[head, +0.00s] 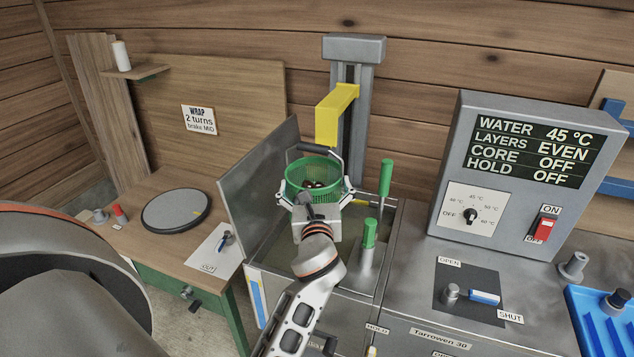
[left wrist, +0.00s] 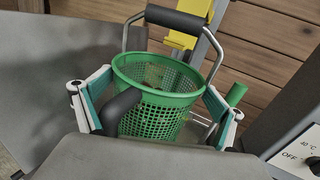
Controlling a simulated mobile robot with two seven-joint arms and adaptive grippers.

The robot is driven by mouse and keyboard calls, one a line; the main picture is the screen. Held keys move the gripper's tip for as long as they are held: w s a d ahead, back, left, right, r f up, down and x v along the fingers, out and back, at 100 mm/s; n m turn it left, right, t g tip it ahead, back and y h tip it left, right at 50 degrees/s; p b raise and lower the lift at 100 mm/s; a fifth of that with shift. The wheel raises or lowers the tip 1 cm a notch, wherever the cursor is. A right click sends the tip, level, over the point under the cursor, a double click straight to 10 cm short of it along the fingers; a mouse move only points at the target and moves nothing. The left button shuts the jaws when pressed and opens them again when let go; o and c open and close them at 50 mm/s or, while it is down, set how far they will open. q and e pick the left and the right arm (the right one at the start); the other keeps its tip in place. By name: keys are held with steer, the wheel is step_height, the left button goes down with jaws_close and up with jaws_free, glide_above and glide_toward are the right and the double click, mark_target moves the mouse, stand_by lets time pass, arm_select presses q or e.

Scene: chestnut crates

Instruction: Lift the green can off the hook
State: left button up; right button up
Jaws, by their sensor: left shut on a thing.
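The green can (head: 313,186) is a round mesh basket with a bail handle and some brown pieces inside. It hangs or is held upright over an open metal tank, below a yellow arm (head: 331,114) on a grey column. My left gripper (head: 317,200) is shut on the can, its fingers on either side of the mesh wall. In the left wrist view the can (left wrist: 152,105) sits between the teal-lined fingers, with its dark handle grip in front of the yellow part (left wrist: 183,38). I cannot tell whether the handle touches a hook. My right gripper is not in view.
A grey tank wall (head: 262,180) rises close on the left. Green-handled levers (head: 386,178) stand close on the right. A control box (head: 528,165) is farther right, with a blue tray (head: 606,335) below it.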

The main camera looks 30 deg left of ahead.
arm_select(q)
steer(key=shift+s+d+r, duration=0.1)
steer(key=shift+s+d, duration=0.05)
steer(key=shift+s, duration=0.45)
steer(key=shift+s+d+r, duration=0.1)
steer(key=shift+s+d, duration=0.05)
steer(key=shift+s, duration=0.45)
